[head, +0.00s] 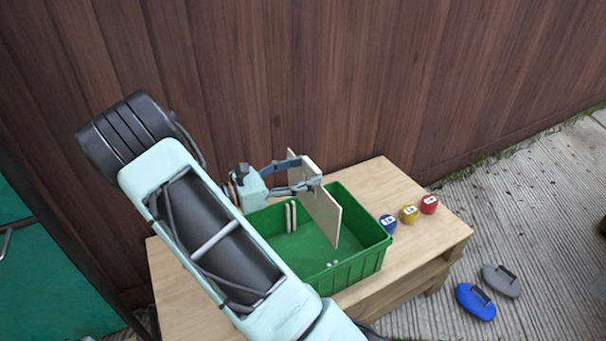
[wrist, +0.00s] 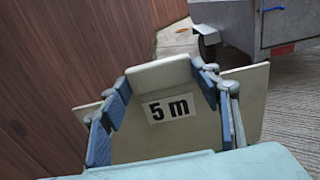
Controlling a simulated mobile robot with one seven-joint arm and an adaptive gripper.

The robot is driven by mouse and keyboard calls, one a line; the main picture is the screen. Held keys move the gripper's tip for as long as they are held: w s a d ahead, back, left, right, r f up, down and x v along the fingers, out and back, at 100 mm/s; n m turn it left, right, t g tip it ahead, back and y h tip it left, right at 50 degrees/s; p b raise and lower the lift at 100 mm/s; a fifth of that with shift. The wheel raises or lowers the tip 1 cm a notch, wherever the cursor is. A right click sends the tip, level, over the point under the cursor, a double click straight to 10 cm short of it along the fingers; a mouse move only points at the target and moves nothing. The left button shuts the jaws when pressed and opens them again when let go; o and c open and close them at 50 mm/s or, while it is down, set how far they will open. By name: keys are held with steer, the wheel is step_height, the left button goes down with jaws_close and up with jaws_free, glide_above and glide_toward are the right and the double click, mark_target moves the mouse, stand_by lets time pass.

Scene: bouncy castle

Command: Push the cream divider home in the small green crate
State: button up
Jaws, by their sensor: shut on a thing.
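The cream divider (head: 322,212) is a thin flat panel held on edge over the small green crate (head: 358,268). Most of it stands above the rim, and its lower near corner shows against the crate's inside. I cannot tell whether its edges are in the guides. One pair of pale upright guide strips (head: 291,216) is on the crate's far-left inner wall; small pale tips show at the near wall. My gripper (head: 305,174) is shut on the divider's upper part. In the wrist view the divider (wrist: 165,135) bears a "5 m" label between my gripper's fingers (wrist: 163,88).
The crate stands on a wooden table (head: 385,185) beside a brown plank wall (head: 400,80). Blue (head: 388,223), yellow (head: 409,214) and red (head: 429,204) labelled pots stand right of the crate.

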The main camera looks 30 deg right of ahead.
steer(key=shift+f+b, duration=2.45)
steer(key=shift+f, duration=0.45)
steer(key=shift+r+p, duration=0.1)
steer(key=shift+p, duration=0.7)
steer(key=shift+f, duration=0.25)
